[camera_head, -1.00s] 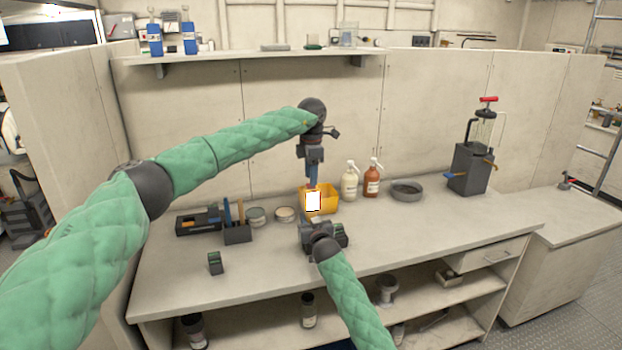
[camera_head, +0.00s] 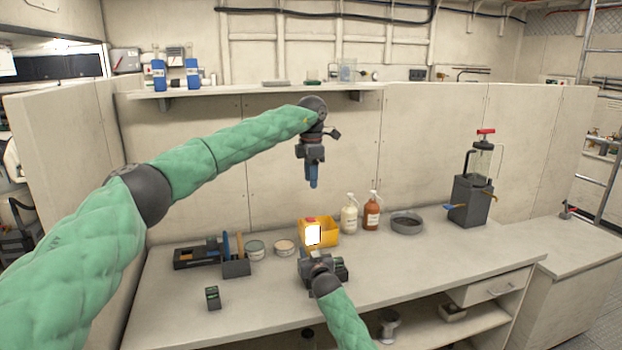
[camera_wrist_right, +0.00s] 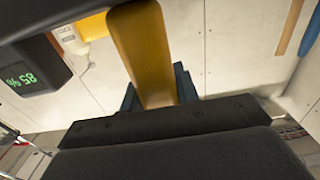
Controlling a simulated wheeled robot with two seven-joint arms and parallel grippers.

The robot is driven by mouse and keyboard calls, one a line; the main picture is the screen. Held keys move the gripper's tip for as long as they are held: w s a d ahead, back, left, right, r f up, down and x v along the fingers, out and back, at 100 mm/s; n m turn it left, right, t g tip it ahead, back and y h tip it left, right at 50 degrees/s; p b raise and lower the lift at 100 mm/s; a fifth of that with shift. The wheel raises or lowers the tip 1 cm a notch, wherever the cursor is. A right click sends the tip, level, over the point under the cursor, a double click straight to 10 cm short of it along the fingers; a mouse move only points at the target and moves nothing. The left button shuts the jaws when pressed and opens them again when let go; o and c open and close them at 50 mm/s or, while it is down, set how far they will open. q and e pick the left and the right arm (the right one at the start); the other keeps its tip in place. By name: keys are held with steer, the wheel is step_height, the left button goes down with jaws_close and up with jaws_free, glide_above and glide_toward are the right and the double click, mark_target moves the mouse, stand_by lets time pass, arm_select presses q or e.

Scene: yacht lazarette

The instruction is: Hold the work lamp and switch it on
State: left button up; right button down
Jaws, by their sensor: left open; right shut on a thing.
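The work lamp (camera_head: 313,235) is a small yellow body with a bright white face and a red patch on top, upright above the bench in the head view. My right gripper (camera_head: 316,262) is shut on its lower part. In the right wrist view the yellow lamp body (camera_wrist_right: 146,55) rises from between the dark jaws. My left gripper (camera_head: 313,183) is open and points down, above the lamp, with a visible gap between its blue fingers and the red top. The lamp's back is hidden in the head view.
A yellow bin (camera_head: 328,229) stands behind the lamp, with two pump bottles (camera_head: 371,212) and a grey dish (camera_head: 407,223) to its right. Tins, a tool holder (camera_head: 236,268) and a small dark box (camera_head: 213,297) stand left.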

steer(key=shift+f, duration=0.2)
steer(key=c, duration=1)
jaws_free()
steer(key=shift+o, duration=0.2)
steer(key=shift+r, duration=0.1)
